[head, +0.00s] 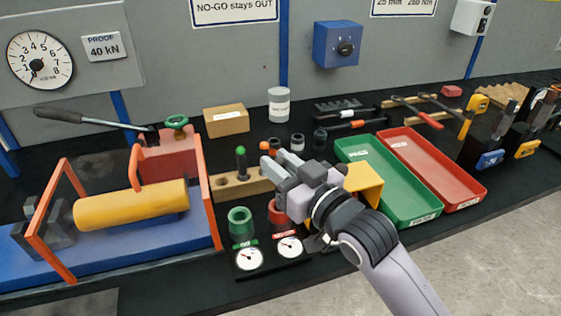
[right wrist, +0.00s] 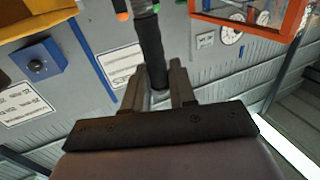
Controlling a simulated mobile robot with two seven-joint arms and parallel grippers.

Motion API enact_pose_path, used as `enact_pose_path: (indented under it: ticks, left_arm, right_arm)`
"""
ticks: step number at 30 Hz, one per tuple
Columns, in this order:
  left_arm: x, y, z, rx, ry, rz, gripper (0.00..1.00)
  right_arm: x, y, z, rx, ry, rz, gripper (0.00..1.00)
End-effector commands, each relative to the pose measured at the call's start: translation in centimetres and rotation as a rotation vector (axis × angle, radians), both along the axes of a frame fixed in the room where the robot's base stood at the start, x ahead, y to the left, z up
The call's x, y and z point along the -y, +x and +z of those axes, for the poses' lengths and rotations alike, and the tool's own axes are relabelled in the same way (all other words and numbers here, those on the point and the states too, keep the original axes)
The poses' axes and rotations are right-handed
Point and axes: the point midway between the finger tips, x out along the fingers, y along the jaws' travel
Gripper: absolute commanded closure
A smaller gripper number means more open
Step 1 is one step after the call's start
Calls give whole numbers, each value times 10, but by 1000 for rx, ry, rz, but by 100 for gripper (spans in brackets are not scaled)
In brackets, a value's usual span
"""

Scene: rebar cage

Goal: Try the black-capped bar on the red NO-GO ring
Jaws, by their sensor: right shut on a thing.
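My right gripper (head: 274,163) is above the gauge stand, by the right end of a wooden block (head: 232,188). It is shut on a dark bar; in the right wrist view the bar (right wrist: 151,50) stands between the two fingers (right wrist: 168,88). A black cap (head: 274,143) shows just above the fingers in the head view. The red NO-GO ring (head: 276,216) is below the gripper, partly hidden by it. The green GO ring (head: 240,220) is to its left. The bar's lower end is hidden in the head view. My left gripper is not in view.
A green-capped bar (head: 241,160) stands in the wooden block, and an orange cap (head: 264,147) shows close to the gripper. Two dials (head: 249,259) sit before the rings. A green tray (head: 361,150) and a red tray (head: 473,193) lie right. An orange-framed press (head: 212,205) stands left.

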Motion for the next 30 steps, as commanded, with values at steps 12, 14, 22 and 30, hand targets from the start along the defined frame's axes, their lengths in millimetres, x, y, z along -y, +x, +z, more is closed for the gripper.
enact_pose_path:
  ticks: [12,14,22,30]
  left_arm:
    - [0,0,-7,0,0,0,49]
    - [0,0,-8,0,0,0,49]
    - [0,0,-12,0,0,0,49]
    - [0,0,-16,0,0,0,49]
  right_arm:
    - [0,0,-12,4,2,0,100]
    - [0,0,-14,4,2,0,100]
    - [0,0,-22,3,1,0,100]
    - [0,0,-30,3,1,0,100]
